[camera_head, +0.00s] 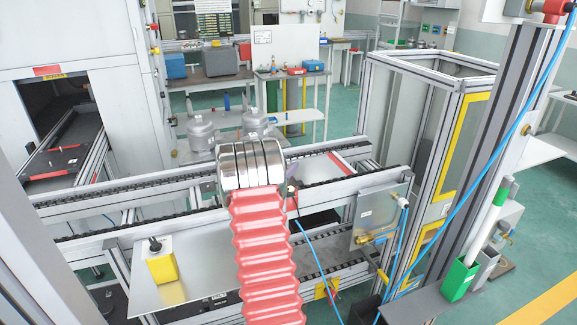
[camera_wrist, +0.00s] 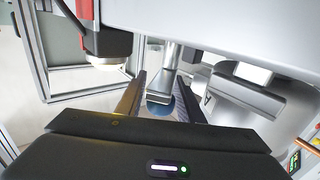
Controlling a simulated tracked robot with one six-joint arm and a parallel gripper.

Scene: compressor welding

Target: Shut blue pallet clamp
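In the wrist view my gripper (camera_wrist: 160,80) has its two dark fingers apart, with a gap between them. A metal post (camera_wrist: 168,62) ends in a small grey block between the fingers. A round blue part (camera_wrist: 161,109) shows behind the block; I cannot tell if it belongs to the blue pallet clamp. Neither finger clearly touches the post or block. In the head view my arm covers my gripper, and I cannot make out the blue clamp there.
A conveyor (camera_head: 120,188) with dark chain rails crosses the head view. Grey compressor housings (camera_head: 200,131) stand behind it. A framed cabinet (camera_head: 433,95) stands to the right. In the wrist view a large pale housing (camera_wrist: 215,25) fills the top, and a red-black device (camera_wrist: 103,35) hangs left.

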